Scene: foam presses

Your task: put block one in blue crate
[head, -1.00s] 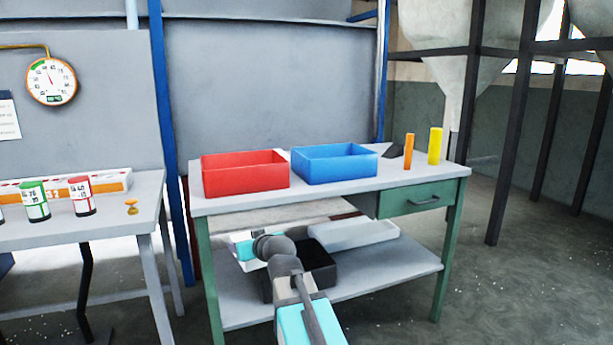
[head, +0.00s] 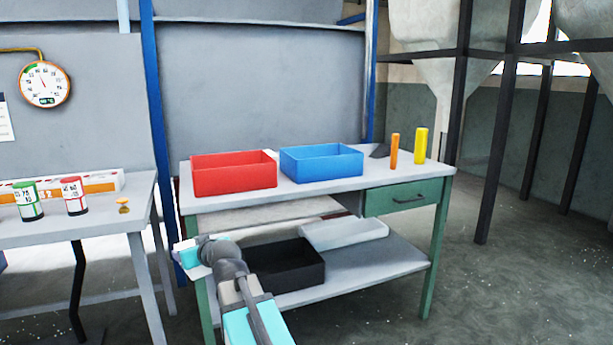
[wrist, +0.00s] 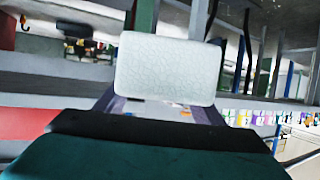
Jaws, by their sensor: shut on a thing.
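The blue crate (head: 322,165) stands on the workbench top, open and seemingly empty from this angle. A white, finely textured block (wrist: 168,68) is held upright in my gripper (wrist: 166,92) in the wrist view. The gripper is shut on it; its lower edge sits between the fingers. No marking shows on the visible face, so I cannot tell if it is block one. In the head view my arm reaches forward, low and left of the crate, below the bench top. The block and fingertips are not clear there.
A red crate (head: 234,175) stands left of the blue one. An orange post (head: 394,150) and a yellow cylinder (head: 420,145) stand at the bench's right. A black bin (head: 285,266) and a white tray (head: 345,234) sit on the lower shelf. A second table (head: 85,222) is at left.

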